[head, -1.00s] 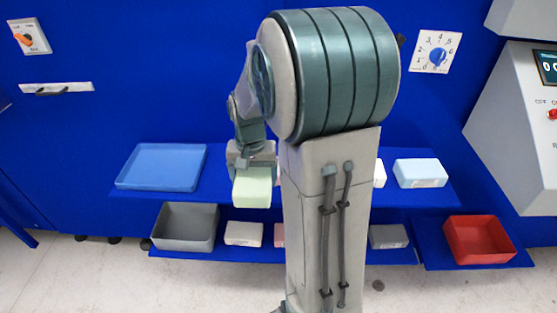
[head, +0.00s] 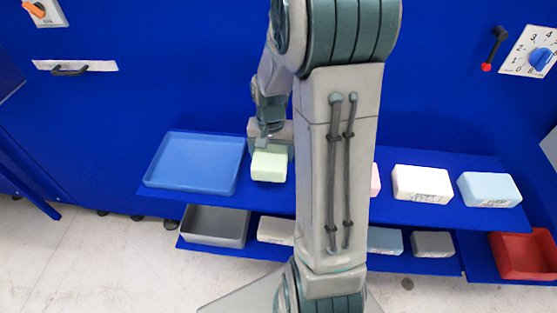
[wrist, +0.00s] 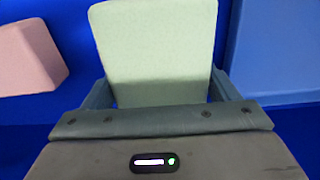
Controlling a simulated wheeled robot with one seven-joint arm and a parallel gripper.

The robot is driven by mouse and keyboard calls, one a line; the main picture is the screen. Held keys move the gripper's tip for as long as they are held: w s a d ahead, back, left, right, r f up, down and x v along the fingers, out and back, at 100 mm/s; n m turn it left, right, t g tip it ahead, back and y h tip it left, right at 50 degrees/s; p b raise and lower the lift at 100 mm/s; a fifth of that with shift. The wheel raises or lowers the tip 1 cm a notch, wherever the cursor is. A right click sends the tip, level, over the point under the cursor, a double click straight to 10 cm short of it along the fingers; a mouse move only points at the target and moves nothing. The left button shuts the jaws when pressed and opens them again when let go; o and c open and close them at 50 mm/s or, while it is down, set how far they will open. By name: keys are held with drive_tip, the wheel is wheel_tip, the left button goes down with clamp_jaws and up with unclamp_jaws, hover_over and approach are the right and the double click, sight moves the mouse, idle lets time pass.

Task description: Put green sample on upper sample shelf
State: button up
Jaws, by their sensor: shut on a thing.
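My gripper (head: 268,147) is shut on the pale green sample (head: 269,166), one finger on each side. In the wrist view the green sample (wrist: 157,50) fills the space between the fingers (wrist: 160,92). In the head view it is at the upper sample shelf (head: 440,212), just right of the blue tray. I cannot tell whether its underside touches the shelf. A pink sample (wrist: 28,57) is apart from it on the left of the wrist view; in the head view a pink sample (head: 375,180) is partly hidden by my arm.
A blue tray (head: 195,163) stands on the upper shelf's left. White (head: 422,184) and light blue (head: 489,190) samples are on its right. Below are a grey bin (head: 215,226), several samples and a red bin (head: 525,256). My arm hides the shelf's middle.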

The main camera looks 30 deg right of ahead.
sight(271, 150)
drive_tip(key=shift+a+f, duration=0.1)
drive_tip(key=shift+f, duration=1.9)
drive_tip(key=shift+f, duration=0.1)
drive_tip(key=o, duration=0.9)
wheel_tip(271, 150, up, 12)
drive_tip(key=shift+s+r, duration=0.1)
drive_tip(key=shift+s, duration=0.05)
drive_tip(key=s+a+r+n+t, duration=0.1)
drive_tip(key=s+a+r+n, duration=0.2)
drive_tip(key=s, duration=0.4)
drive_tip(key=s+a+r+n+t, duration=0.2)
drive_tip(key=s+a+r+n, duration=0.1)
drive_tip(key=s+a, duration=0.3)
drive_tip(key=shift+s+r+n, duration=0.2)
drive_tip(key=shift+s+n, duration=0.2)
drive_tip(key=shift+s, duration=0.2)
